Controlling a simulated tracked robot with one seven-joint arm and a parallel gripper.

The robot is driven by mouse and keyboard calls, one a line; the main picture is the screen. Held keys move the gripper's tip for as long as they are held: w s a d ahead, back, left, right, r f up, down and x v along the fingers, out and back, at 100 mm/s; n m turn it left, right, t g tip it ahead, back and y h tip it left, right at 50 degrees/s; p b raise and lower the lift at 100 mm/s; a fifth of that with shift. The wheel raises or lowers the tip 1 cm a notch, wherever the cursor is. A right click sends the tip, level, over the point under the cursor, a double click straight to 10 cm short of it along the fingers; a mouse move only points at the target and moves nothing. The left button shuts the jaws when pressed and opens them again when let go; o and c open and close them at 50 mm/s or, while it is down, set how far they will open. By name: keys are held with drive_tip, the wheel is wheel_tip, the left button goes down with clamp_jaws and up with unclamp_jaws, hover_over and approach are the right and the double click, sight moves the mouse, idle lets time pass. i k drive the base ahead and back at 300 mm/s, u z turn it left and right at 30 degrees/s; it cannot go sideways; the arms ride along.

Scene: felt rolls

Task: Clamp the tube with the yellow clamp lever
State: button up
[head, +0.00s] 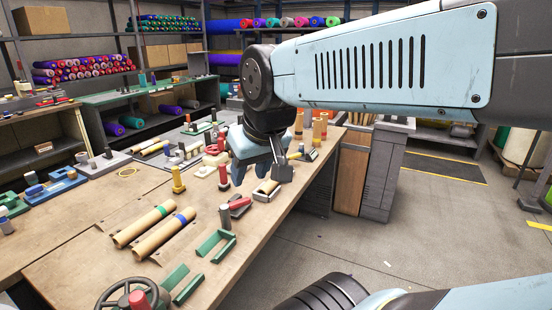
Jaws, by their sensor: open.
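Two cardboard tubes lie side by side on the workbench, one with a green band (145,224) and one with a blue band (163,241). A short tan tube piece (267,188) sits in a small holder beneath my gripper. A small yellow lever-like part (295,156) shows just right of my gripper, partly hidden; I cannot tell for sure that it is the clamp lever. An upright yellow piece (178,180) stands left of my gripper. My gripper (262,177) is open, pointing down above the bench's right side, and seems to hold nothing.
A red-handled clamp (239,204) and a grey cylinder (225,216) stand near the tubes. Green brackets (216,246) lie near the front edge. Upright tan tubes (320,126) stand behind my gripper. A grey cabinet (383,170) stands right of the bench; the floor there is clear.

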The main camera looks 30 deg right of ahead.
sight(297, 155)
drive_tip(key=z, duration=0.5)
drive_tip(key=k, duration=1.25)
drive_tip(key=z, duration=0.3)
drive_tip(key=i, duration=1.95)
drive_tip(key=z, duration=0.1)
